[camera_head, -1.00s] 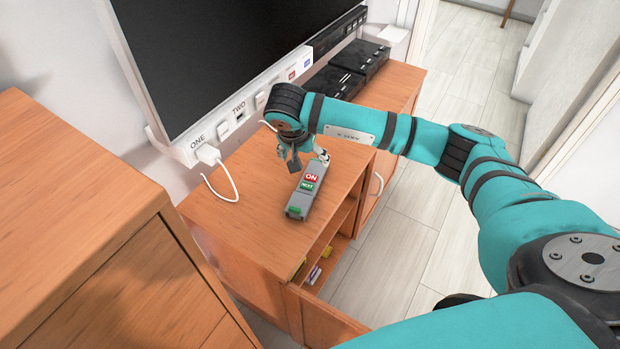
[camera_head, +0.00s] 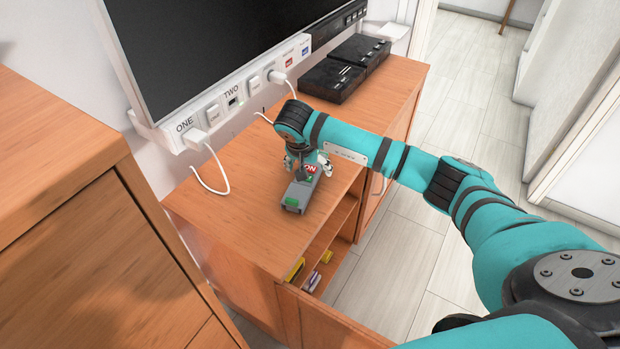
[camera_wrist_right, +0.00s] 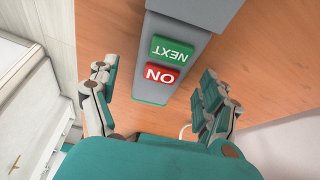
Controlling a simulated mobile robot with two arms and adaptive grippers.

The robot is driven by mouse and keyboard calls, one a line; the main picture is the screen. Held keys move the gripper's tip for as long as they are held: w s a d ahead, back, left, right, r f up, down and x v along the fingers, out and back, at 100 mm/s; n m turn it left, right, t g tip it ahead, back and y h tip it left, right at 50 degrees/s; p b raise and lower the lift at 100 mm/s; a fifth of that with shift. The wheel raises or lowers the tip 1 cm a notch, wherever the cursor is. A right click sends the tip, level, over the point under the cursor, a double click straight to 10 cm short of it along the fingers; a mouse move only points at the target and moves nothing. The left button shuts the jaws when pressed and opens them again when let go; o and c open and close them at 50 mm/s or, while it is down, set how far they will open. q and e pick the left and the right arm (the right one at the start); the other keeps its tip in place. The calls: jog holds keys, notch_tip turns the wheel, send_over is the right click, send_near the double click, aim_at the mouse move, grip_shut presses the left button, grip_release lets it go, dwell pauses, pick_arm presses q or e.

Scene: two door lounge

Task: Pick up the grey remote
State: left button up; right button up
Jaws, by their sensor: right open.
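The grey remote (camera_head: 297,194) lies on the wooden cabinet top (camera_head: 240,235), with a red ON button and a green end showing in the head view. In the right wrist view the remote (camera_wrist_right: 185,22) runs up from the middle, with its green NEXT and red ON buttons facing the camera. My right gripper (camera_head: 308,160) is above the remote's far end and partly covers it. In the right wrist view the right gripper's fingers (camera_wrist_right: 158,95) are apart, one on each side of the remote, with gaps to it. My left gripper is not in view.
A screen panel (camera_head: 225,110) with labelled sockets and a plugged white cable (camera_head: 218,172) stands behind the cabinet. Black boxes (camera_head: 333,80) sit at the back. A wooden unit (camera_head: 60,190) fills the left. Small items lie on an open shelf below (camera_head: 318,272).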

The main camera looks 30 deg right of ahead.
jog(key=shift+f, duration=0.15)
jog(key=shift+c, duration=0.2)
jog(key=c, duration=1.4)
jog(key=shift+c, duration=0.2)
